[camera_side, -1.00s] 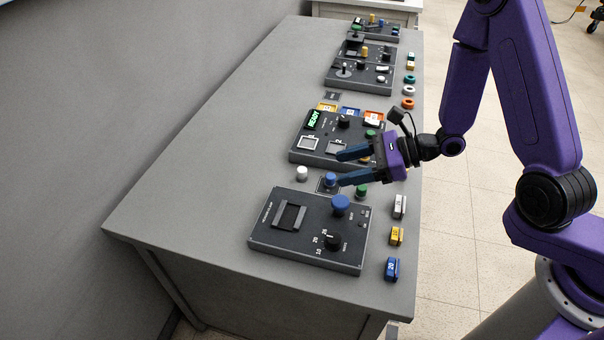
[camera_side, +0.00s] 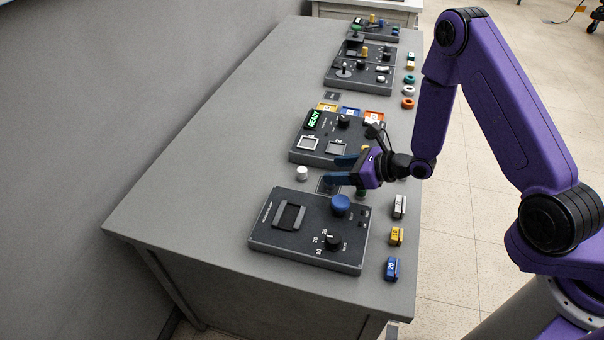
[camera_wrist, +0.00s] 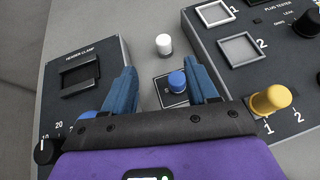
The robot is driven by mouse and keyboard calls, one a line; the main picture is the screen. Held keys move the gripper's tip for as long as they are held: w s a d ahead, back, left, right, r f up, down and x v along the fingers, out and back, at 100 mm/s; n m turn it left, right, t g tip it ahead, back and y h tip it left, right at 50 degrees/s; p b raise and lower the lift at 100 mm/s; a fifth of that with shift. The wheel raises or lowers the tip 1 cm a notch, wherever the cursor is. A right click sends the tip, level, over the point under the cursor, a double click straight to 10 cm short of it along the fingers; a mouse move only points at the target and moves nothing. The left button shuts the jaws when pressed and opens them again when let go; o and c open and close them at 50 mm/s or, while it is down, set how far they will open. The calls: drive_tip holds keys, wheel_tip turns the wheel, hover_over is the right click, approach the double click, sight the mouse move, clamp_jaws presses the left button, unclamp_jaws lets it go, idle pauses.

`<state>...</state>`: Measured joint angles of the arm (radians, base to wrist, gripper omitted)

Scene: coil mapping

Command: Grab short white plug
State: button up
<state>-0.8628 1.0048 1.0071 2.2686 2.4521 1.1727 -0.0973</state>
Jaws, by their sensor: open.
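The short white plug (camera_side: 302,173) stands upright on the bare grey table, left of my fingertips in the side view. In the wrist view the white plug (camera_wrist: 164,44) is ahead of the fingers, beyond their tips and apart from them. My gripper (camera_side: 332,170) is open and empty, low over the table; it also shows in the wrist view (camera_wrist: 160,76). A blue plug (camera_wrist: 177,81) on a dark square pad shows between the fingers in the wrist view. In the side view my gripper hides that blue plug.
A dark clamp box (camera_side: 305,245) with a blue knob (camera_side: 341,205) stands at the near side. The plug tester (camera_side: 318,140) stands behind my gripper; a yellow plug (camera_wrist: 270,99) is on it. White, yellow and blue blocks line the right table edge. The table left of the white plug is clear.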

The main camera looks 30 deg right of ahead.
sight(303, 169)
drive_tip(key=x, duration=0.4)
drive_tip(key=shift+w+x, duration=0.2)
drive_tip(key=shift+x, duration=2.5)
drive_tip(key=shift+d+r, duration=0.15)
drive_tip(key=shift+d, duration=0.05)
clamp_jaws()
